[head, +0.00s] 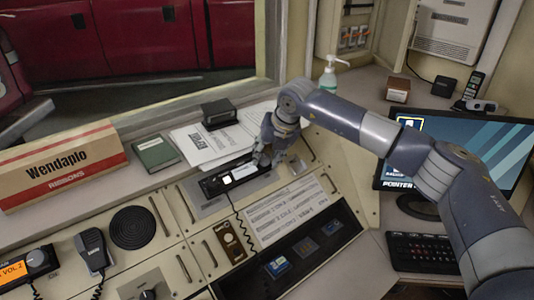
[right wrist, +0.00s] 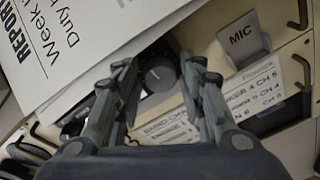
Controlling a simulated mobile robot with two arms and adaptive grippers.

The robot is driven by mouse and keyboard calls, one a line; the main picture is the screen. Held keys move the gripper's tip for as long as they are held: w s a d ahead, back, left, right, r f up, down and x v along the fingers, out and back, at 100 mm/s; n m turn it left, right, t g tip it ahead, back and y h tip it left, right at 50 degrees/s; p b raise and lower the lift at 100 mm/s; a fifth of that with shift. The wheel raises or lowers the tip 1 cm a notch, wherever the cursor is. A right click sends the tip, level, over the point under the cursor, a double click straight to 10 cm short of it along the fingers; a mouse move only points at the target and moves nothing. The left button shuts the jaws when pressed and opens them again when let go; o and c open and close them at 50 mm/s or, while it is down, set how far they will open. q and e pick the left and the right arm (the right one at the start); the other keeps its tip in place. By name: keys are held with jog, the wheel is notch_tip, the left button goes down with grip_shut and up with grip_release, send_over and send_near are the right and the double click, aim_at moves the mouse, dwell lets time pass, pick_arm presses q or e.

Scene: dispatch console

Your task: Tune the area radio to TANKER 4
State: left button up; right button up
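A black radio (head: 228,178) with a pale lit display is set in the console's sloped panel; the display text is too small to read. My right gripper (head: 265,158) is over its right end and hides part of it. In the right wrist view, a round grey knob (right wrist: 160,76) shows between the two fingers of my right gripper (right wrist: 158,66). The fingers are apart, and I cannot tell whether they touch the knob. A printed channel card (head: 292,212) lies below the radio; it also shows in the right wrist view (right wrist: 250,97). My left gripper is out of view.
Another radio (head: 27,267) with an orange display reading "VOL 2" sits at lower left beside a hand microphone (head: 94,250). White papers (head: 215,138) and a green book (head: 157,153) lie behind the panel. A monitor (head: 455,150) stands right. A MIC label (right wrist: 243,40) is near the gripper.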

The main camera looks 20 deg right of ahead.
pick_arm(q)
jog(key=shift+d, duration=0.2)
pick_arm(e)
jog(key=shift+c, duration=0.2)
jog(key=c, duration=0.7)
pick_arm(q)
jog(key=shift+s+d, duration=0.25)
jog(key=shift+d, duration=0.15)
jog(key=shift+f, duration=0.2)
pick_arm(e)
jog(key=shift+f+m+b, duration=0.1)
jog(key=shift+m+b, duration=0.7)
jog(key=shift+m, duration=0.1)
jog(key=m+b, duration=0.1)
jog(key=m, duration=0.1)
jog(key=shift+d+m+y, duration=0.1)
jog(key=shift+m+y, duration=0.2)
jog(key=m+b, duration=0.2)
jog(key=m, duration=0.1)
jog(key=shift+d, duration=0.1)
pick_arm(q)
jog(key=shift+a+f+b, duration=0.15)
jog(key=shift+f+b, duration=0.05)
jog(key=shift+f, duration=1.05)
jog(key=shift+a+f+b, duration=0.15)
jog(key=shift+f, duration=1.05)
pick_arm(e)
jog(key=shift+m+y, duration=0.3)
jog(key=shift+m, duration=1.3)
